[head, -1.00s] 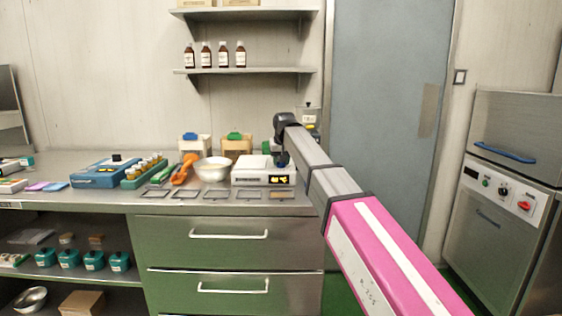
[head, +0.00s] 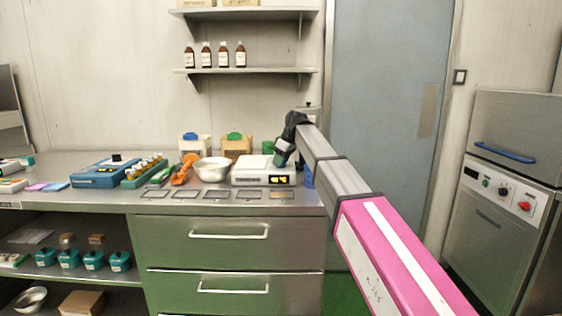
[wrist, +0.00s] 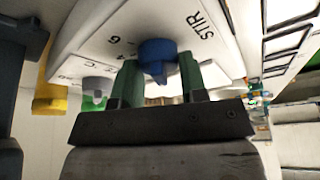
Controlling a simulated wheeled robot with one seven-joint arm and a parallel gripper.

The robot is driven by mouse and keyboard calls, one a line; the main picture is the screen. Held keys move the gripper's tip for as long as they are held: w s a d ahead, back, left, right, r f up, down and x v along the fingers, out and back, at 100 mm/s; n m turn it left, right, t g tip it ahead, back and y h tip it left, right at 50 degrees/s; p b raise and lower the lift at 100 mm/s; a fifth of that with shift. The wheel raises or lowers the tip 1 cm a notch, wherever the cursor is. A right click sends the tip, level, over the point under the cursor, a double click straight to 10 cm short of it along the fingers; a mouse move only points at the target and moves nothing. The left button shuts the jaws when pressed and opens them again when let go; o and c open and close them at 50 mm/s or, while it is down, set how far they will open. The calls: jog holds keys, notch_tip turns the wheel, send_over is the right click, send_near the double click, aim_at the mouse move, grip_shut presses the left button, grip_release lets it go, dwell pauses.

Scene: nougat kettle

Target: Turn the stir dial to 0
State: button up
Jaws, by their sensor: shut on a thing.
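The blue stir dial (wrist: 157,48) sits on a white panel (wrist: 95,28) in the wrist view, beside the printed word STIR and the digits 4 and 6. My gripper (wrist: 158,68) has its green fingers on either side of the dial and is shut on it. A ridge on the dial faces the bottom of the wrist view; the setting it marks cannot be read. In the head view my gripper (head: 281,154) is at the right end of the counter, by a white appliance (head: 258,171) with a lit display. The dial cannot be made out there.
A grey knob (wrist: 97,91) and a yellow thing (wrist: 48,96) are left of the dial in the wrist view. In the head view a steel bowl (head: 213,169) and an orange thing (head: 186,169) stand left of the appliance. A blue thing (head: 308,178) is just right of it.

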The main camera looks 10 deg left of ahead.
jog(key=shift+n, duration=0.6)
jog(key=shift+g, duration=0.3)
jog(key=o, duration=0.9)
jog(key=shift+c, duration=0.2)
jog(key=v, duration=1)
jog(key=shift+d+r, duration=0.2)
jog(key=shift+r, duration=0.15)
